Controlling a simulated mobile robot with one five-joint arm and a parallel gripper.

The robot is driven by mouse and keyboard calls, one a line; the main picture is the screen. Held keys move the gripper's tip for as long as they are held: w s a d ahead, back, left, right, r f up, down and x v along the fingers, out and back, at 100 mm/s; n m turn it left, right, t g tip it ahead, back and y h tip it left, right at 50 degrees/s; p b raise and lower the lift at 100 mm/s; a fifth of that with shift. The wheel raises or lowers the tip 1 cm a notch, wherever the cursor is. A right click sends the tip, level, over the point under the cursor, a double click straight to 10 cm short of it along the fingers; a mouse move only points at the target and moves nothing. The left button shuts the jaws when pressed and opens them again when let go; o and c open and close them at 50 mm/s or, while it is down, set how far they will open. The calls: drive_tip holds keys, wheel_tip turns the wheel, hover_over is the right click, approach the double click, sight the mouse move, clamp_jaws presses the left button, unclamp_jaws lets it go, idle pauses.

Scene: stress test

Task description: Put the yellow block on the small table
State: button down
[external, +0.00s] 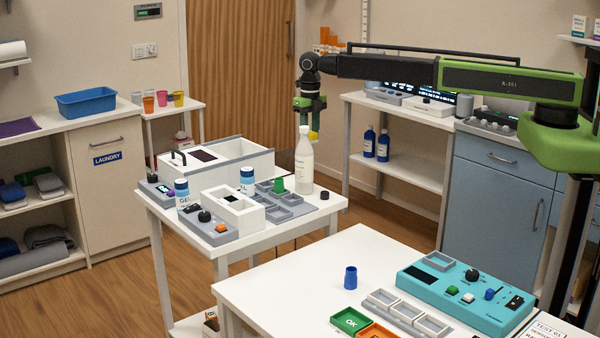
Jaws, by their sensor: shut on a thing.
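My gripper (311,127) hangs fingers down from the black and green arm, above the far right part of a white table in the middle. Another small white table (190,107) with several coloured cups stands at the back left. The pictures do not mark which table is the small one.
The middle table is crowded with a white open box (233,212), grey trays (285,203), a green piece (278,185), two white-and-blue jars and control boxes. The front table (270,285) holds a blue piece (350,278), a teal panel (467,290) and trays.

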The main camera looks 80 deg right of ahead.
drive_tip(key=b, duration=0.7)
hover_over(287, 183)
wheel_tip(287, 183, down, 7)
drive_tip(key=shift+w+d+f, duration=0.1)
drive_tip(key=shift+w, duration=0.05)
wheel_tip(287, 183, down, 4)
drive_tip(key=b, duration=0.4)
drive_tip(key=shift+f, duration=0.15)
drive_tip(key=shift+r, duration=0.3)
drive_tip(key=shift+f, duration=0.25)
drive_tip(key=c, duration=1)
unclamp_jaws()
drive_tip(key=shift+r, duration=0.1)
wheel_tip(287, 183, up, 12)
drive_tip(key=p, duration=1.2)
drive_tip(key=shift+r, duration=0.2)
drive_tip(key=shift+f, duration=0.1)
